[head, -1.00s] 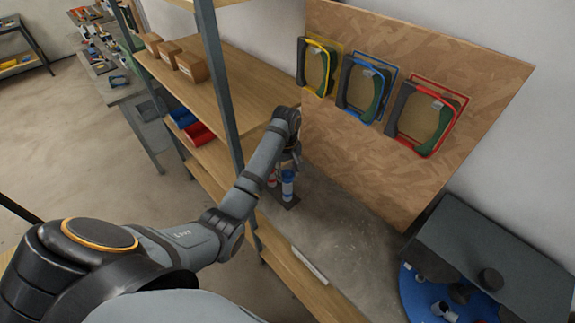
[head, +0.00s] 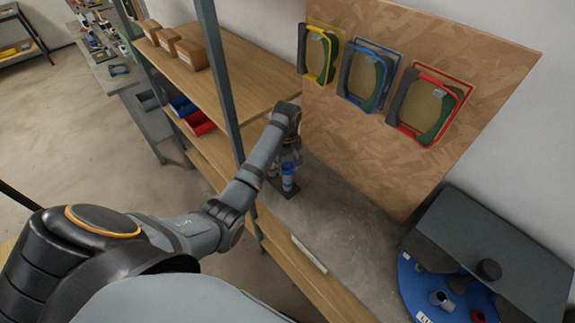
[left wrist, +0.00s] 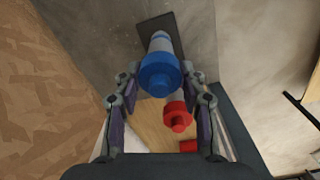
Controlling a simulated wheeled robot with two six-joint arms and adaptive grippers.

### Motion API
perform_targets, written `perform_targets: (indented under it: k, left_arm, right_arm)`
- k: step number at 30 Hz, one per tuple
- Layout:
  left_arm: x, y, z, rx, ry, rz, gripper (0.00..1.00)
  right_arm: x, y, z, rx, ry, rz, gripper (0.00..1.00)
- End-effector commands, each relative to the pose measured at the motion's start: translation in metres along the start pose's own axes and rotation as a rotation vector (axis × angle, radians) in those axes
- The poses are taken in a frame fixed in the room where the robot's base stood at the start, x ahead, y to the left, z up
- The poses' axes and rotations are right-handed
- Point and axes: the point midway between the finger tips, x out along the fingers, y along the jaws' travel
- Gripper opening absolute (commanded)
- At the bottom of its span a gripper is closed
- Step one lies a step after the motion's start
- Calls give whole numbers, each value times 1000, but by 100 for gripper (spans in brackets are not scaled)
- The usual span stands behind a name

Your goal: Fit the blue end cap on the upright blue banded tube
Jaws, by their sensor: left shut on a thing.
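The blue end cap (left wrist: 158,72) shows in the left wrist view between the fingertips of my left gripper (left wrist: 160,82), which is shut on it. The upright blue banded tube (left wrist: 161,42) is directly behind the cap, in line with it, on a dark base plate (left wrist: 152,28). I cannot tell whether the cap is seated or just above the tube's end. In the head view the tube (head: 288,184) stands on the bench below my left gripper (head: 288,158), whose fingers are small and partly hidden. My right gripper is not in view.
A red-capped part (left wrist: 178,117) stands close beside the tube. An upright wood-chip board (head: 400,120) with hanging frames is to the right. A blue disc (head: 408,290) with small parts lies at the lower right. The bench middle (head: 340,215) is clear.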

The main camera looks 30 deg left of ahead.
Motion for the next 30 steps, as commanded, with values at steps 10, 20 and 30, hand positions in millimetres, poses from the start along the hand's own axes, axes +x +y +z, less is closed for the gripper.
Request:
perform_targets:
  k: [10,20,30]
  left_arm:
    - [7,-2,2,0,-5,-5,19]
    - [11,-2,2,0,-5,-5,19]
    - [15,-2,1,0,-4,-5,19]
  right_arm:
    - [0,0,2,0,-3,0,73]
    - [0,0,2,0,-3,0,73]
    - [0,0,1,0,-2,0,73]
